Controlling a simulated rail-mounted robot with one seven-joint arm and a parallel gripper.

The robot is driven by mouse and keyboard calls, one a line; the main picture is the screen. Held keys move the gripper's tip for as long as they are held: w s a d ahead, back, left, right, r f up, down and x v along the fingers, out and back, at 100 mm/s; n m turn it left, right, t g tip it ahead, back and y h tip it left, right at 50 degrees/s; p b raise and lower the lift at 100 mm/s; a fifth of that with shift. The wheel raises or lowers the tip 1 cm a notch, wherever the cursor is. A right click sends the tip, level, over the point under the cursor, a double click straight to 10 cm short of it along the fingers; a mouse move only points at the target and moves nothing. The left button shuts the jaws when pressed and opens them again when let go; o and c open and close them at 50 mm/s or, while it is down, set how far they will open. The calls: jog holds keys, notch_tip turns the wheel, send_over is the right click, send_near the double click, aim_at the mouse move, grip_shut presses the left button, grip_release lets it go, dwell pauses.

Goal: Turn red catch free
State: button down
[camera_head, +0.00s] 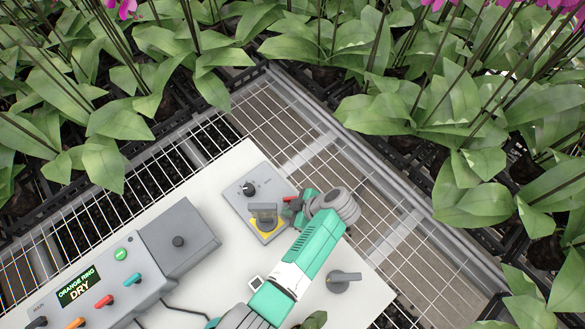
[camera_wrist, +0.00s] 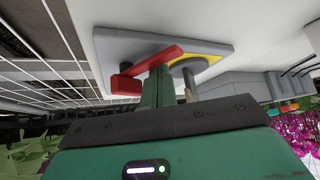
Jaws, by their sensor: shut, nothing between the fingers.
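The red catch (camera_head: 291,199) sits at the right edge of a grey switch plate (camera_head: 243,197) on the white board. In the wrist view the red catch (camera_wrist: 151,63) is a bar with a block at its left end, lying across the front of the plate. My gripper (camera_head: 297,205) is right at the catch and hides part of it. In the wrist view the shut fingers of my gripper (camera_wrist: 157,84) reach up to the bar, with nothing visible between them. I cannot tell whether they touch it.
A black knob (camera_head: 249,189) is on the same plate. At left, a control box shows "ORANGE RING DRY" on its display (camera_head: 79,287), with coloured knobs and a green button (camera_head: 121,254). Another grey knob (camera_head: 343,279) is right of my arm. Orchids surround the wire-mesh bench (camera_head: 300,120).

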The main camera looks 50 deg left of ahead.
jog(key=shift+w+d+f+b, duration=0.1)
jog(key=shift+w+d+b, duration=0.15)
jog(key=shift+w+b, duration=0.3)
jog(key=shift+w+d+b, duration=0.2)
jog(key=shift+w+b, duration=0.2)
jog(key=shift+b, duration=0.25)
jog(key=shift+w, duration=0.1)
jog(key=shift+w+d+b, duration=0.15)
jog(key=shift+d+b, duration=0.2)
jog(key=shift+b, duration=0.05)
dwell(0.3)
jog(key=w+a+r+p, duration=0.1)
jog(key=w+r+p, duration=0.1)
jog(key=w+r, duration=0.3)
notch_tip(320, 180, up, 3)
jog(key=shift+w+f, duration=0.1)
jog(key=shift+w, duration=0.2)
